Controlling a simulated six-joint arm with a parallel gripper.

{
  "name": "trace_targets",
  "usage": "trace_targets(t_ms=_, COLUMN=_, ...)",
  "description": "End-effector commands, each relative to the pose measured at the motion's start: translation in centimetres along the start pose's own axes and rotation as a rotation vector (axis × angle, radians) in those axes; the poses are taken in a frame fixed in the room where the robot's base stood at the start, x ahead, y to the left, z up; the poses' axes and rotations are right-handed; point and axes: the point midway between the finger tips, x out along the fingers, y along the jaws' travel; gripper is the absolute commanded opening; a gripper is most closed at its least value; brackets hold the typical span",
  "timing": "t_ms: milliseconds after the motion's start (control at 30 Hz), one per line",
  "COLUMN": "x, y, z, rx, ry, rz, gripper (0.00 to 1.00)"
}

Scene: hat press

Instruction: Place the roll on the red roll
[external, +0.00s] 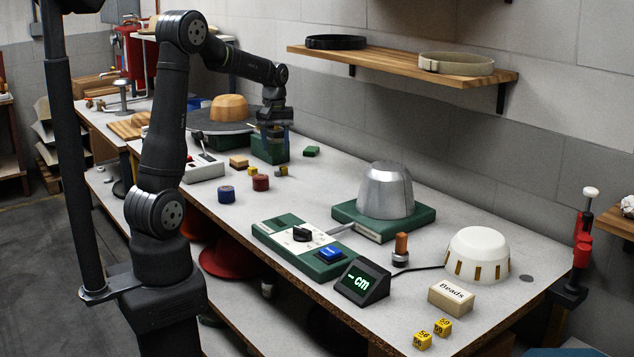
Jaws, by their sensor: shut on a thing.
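The red roll (261,183) stands on the grey bench, left of the middle. A blue roll (226,194) stands on the bench a little to its left and nearer the camera. My gripper (273,132) points down in front of a green block (269,150), behind and above the red roll and apart from it. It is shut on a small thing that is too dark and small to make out. The fingers hide most of that thing.
Small wooden and yellow blocks (239,163) lie near the red roll. A green control panel (297,247) and a metal hat form (385,190) stand right. The bench between is mostly clear.

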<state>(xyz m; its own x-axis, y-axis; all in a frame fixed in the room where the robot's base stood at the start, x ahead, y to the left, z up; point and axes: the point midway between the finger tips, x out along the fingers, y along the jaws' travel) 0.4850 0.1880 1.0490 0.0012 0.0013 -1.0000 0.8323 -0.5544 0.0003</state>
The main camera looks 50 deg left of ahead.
Motion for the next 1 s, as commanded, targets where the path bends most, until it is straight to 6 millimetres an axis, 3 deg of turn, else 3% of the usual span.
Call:
trace_targets(t_ms=200, x=3.3, y=-3.0, z=-4.3, rx=-0.006, ry=-0.004, rz=-0.003, gripper=0.26)
trace_targets(t_ms=400, x=5.3, y=-4.9, z=-7.3, rx=-0.003, ry=-0.003, rz=-0.002, gripper=0.26)
trace_targets(t_ms=633, x=6.4, y=-5.4, z=-8.2, rx=0.0, ry=-0.002, rz=-0.001, gripper=0.26)
trace_targets(t_ms=867, x=9.6, y=-5.4, z=-8.1, rx=0.0, ry=-0.003, rz=-0.002, gripper=0.26)
trace_targets(t_ms=1000, x=9.9, y=-5.4, z=-8.1, rx=0.0, ry=0.0, rz=0.0, gripper=0.26)
